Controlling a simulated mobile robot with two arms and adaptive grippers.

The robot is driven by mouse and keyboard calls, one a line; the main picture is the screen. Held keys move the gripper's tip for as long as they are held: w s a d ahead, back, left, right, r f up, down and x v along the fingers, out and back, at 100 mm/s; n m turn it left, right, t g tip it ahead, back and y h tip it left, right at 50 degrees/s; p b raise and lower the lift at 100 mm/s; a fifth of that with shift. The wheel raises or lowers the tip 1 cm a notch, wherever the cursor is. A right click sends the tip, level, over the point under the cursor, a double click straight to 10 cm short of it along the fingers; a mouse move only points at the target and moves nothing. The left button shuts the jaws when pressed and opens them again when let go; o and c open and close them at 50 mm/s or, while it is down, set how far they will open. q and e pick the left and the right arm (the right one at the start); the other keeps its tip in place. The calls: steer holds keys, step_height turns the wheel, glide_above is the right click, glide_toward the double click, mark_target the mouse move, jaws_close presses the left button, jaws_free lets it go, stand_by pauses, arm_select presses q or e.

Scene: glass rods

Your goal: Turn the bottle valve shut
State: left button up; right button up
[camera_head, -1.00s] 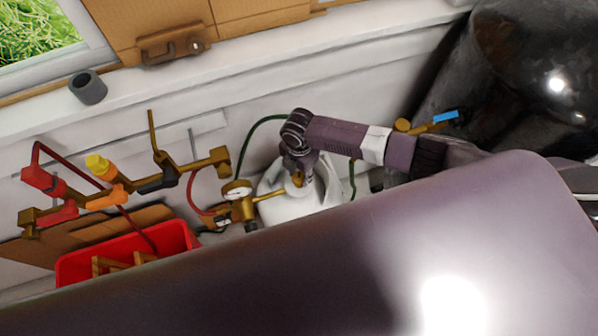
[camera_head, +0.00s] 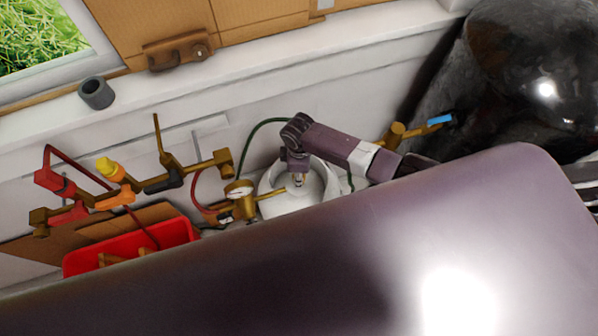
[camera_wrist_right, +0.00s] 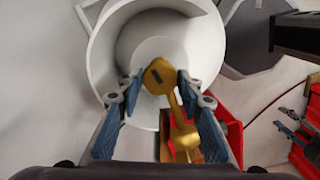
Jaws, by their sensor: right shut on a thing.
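The white gas bottle (camera_head: 285,204) stands below the wall, its round collar around the top; the collar (camera_wrist_right: 103,45) also shows in the right wrist view. The brass bottle valve (camera_wrist_right: 160,76) sits in the middle of the collar, with a brass stem running down from it. My right gripper (camera_wrist_right: 159,82) has its two blue-padded fingers on either side of the valve head, closed on it. In the head view my right gripper (camera_head: 298,180) reaches down into the collar and hides most of the valve. My left gripper is not in view.
A brass regulator with a gauge (camera_head: 238,189) sits left of the bottle. A wall pipe carries red (camera_head: 50,179), orange and black valves. A red bin (camera_head: 185,234) stands lower left. A blue-handled tap (camera_head: 438,120) and dark tank (camera_head: 530,60) are at right. A green hose (camera_head: 254,132) arches behind.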

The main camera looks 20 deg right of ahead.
steer(key=shift+r+m+p, duration=0.1)
steer(key=shift+m+p, duration=0.2)
steer(key=shift+m, duration=0.8)
steer(key=shift+w, duration=0.1)
steer(key=o, duration=1.1)
step_height(320, 180, up, 12)
